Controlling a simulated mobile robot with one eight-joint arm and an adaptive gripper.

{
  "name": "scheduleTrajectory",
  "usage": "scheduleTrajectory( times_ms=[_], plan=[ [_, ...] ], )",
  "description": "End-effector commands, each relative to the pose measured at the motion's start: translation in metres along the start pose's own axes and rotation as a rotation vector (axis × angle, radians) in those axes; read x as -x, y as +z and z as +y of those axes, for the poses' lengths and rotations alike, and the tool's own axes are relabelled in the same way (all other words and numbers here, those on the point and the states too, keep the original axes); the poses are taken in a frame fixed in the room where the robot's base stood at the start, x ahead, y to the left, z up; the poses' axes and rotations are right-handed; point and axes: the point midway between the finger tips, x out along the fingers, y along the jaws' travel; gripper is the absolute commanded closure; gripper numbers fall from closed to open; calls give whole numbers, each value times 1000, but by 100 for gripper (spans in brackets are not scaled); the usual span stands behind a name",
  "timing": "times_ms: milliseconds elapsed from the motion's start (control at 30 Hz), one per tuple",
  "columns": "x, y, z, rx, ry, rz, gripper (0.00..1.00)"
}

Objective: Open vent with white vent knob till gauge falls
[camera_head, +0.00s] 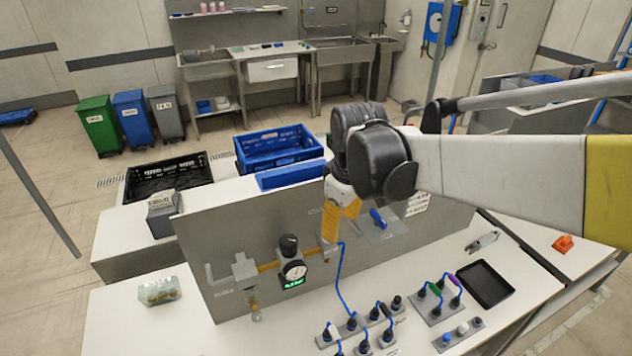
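A round gauge (294,271) with a dark rim and a green-lit strip below it sits on the brass pipe line of the grey panel, under a black knob (288,245). My gripper (334,228), white with yellow parts, points down in front of the panel, right of the gauge, by the pipe's right-hand fitting (329,251). Its fingertips are small here, and I cannot tell whether they are open, shut or touching the fitting. I cannot make out a white vent knob on the pipe; my gripper may hide it. The gauge needle is too small to read.
A blue-handled valve (378,218) is right of my gripper. A blue hose (341,285) runs down to several connectors on the bench. A black tray (485,284) and grey pliers (482,241) lie right. A blue crate (279,149) and black crate (168,178) stand behind the panel.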

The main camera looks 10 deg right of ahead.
Motion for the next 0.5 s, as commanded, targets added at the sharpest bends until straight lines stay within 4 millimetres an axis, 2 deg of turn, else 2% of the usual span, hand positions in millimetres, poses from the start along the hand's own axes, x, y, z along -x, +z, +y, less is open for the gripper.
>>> scheduleTrajectory(
  times_ms=[33,200,367,500],
  plan=[
    [18,-17,10,57,-24,-29,52],
    [17,-44,24,217,-96,-101,52],
    [11,-52,28,280,-127,-126,52],
    [-2,-51,27,291,-132,-131,52]
  ],
)
